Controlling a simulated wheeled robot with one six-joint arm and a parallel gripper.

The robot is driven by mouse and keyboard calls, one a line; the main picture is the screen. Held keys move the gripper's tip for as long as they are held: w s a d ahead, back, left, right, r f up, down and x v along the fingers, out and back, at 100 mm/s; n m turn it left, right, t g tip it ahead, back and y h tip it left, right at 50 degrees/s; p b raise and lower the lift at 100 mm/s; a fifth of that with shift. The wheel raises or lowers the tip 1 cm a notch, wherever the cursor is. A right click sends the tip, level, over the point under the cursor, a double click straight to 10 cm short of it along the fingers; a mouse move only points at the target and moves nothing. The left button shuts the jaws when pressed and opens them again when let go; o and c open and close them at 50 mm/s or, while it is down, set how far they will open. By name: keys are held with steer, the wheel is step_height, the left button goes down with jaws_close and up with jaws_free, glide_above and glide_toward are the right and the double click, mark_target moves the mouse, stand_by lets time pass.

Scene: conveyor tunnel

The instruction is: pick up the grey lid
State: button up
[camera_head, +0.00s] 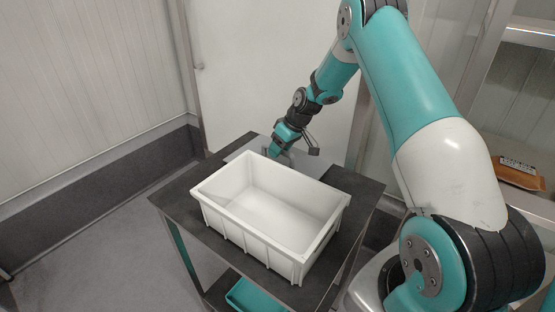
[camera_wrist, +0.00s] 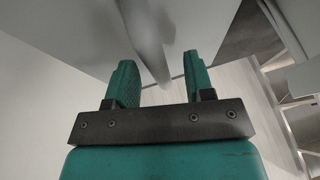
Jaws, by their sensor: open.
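The grey lid (camera_head: 262,144) lies on the dark cart top behind the white crate, which hides part of it. In the wrist view the lid (camera_wrist: 75,32) fills the upper part as a flat pale grey surface. A raised, blurred grey piece, seemingly its handle (camera_wrist: 148,40), stands out from it and points toward the gap between my fingers. My gripper (camera_head: 283,149) is over the lid, just behind the crate's far rim. In the wrist view my gripper (camera_wrist: 162,62) has its two teal fingers apart, with the raised piece ahead between them. I cannot tell whether they touch it.
An empty white crate (camera_head: 213,207) stands on the dark cart (camera_head: 175,198), close in front of the lid. A teal bin (camera_head: 245,297) is on the cart's lower shelf. A brown package (camera_head: 518,176) lies at the right. Walls stand behind and left; the floor at left is clear.

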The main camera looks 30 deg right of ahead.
steer(key=shift+w+a+f, duration=0.2)
steer(key=shift+w+f, duration=0.05)
steer(key=shift+f, duration=0.4)
steer(key=shift+f, duration=0.3)
steer(key=shift+c, duration=0.4)
jaws_close()
